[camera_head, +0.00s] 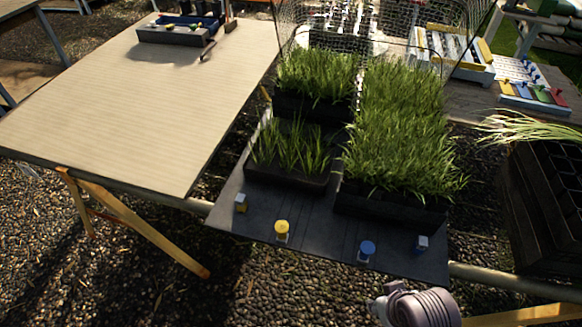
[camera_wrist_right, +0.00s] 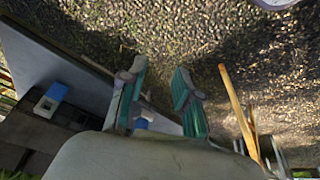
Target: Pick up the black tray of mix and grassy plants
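Black trays of green grassy plants stand on a dark table (camera_head: 330,240) in the head view. The front-left black tray (camera_head: 290,178) holds sparser grass. Another tray of grass (camera_head: 315,80) is behind it, and dense grass (camera_head: 400,130) fills black trays on the right. I cannot tell which one is the mix tray. My right arm's rounded grey part (camera_head: 415,305) shows at the bottom of the head view. In the wrist view my right gripper (camera_wrist_right: 160,72) is open, its two teal-padded fingers apart, near the table's corner, with gravel beyond. My left gripper is out of view.
Small yellow (camera_head: 282,228) and blue (camera_head: 367,249) items stand along the dark table's front edge. Black containers (camera_head: 548,190) with a striped plant stand at right. Gravel covers the ground.

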